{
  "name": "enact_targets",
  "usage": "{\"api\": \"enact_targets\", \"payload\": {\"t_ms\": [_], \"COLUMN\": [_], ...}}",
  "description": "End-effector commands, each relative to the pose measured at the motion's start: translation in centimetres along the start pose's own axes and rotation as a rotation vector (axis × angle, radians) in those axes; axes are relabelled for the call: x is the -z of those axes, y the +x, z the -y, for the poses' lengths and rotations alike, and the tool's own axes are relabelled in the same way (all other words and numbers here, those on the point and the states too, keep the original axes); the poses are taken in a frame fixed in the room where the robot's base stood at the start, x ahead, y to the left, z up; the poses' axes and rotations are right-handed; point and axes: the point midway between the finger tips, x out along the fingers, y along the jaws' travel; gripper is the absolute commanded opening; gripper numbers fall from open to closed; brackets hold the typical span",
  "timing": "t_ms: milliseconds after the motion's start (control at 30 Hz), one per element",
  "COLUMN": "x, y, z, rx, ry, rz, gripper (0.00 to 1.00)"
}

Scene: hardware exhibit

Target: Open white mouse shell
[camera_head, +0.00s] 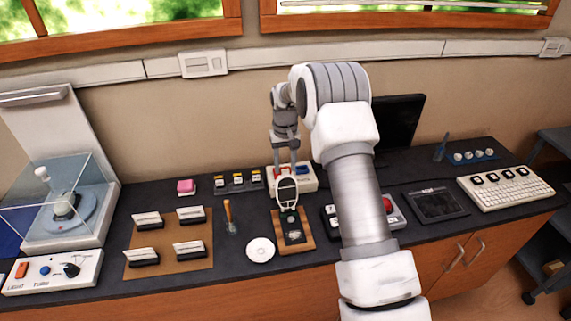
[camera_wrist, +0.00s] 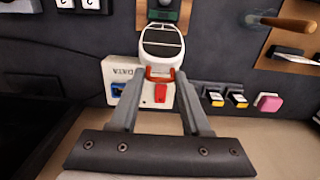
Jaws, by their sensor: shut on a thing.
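The white mouse shell (camera_head: 287,190), with a dark panelled face, stands raised at the far end of a wooden base (camera_head: 305,244). Dark inner parts show on the base in front of it. In the wrist view the shell (camera_wrist: 162,42) lies between my fingertips, with a red bracket (camera_wrist: 160,73) at its near edge. My gripper (camera_wrist: 162,76) is shut there, its fingers on either side of this edge. The exact contact is partly hidden. In the head view my gripper (camera_head: 286,172) comes down from behind the shell.
A white DATA box (camera_wrist: 116,72) with a blue port stands close behind the shell. A white disc (camera_head: 260,250) and an orange-handled tool (camera_head: 228,215) lie left of the base. A red-button box (camera_head: 392,212) is to the right, partly behind my arm.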

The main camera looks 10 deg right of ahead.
Motion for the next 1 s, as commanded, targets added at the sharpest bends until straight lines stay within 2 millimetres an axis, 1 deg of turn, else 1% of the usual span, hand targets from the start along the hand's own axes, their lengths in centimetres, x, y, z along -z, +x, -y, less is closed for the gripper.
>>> {"api": "enact_targets", "payload": {"t_ms": [33,400,433,500,533,867,1000], "x": [0.30,0.34,0.34,0.32,0.30,0.14,0.16], "y": [-0.18,-0.26,-0.26,-0.26,-0.25,-0.14,-0.66], "z": [0.91,0.90,0.89,0.84,0.80,0.33,0.25], "rx": [0.012,0.012,0.012,0.011,0.011,0.005,0.004], "ry": [-0.007,-0.006,-0.006,-0.006,-0.006,-0.002,-0.002], "rz": [-0.011,-0.013,-0.013,-0.012,-0.012,-0.006,-0.006], "gripper": [0.00,0.00,0.52,0.65,0.68,0.68,0.68]}}
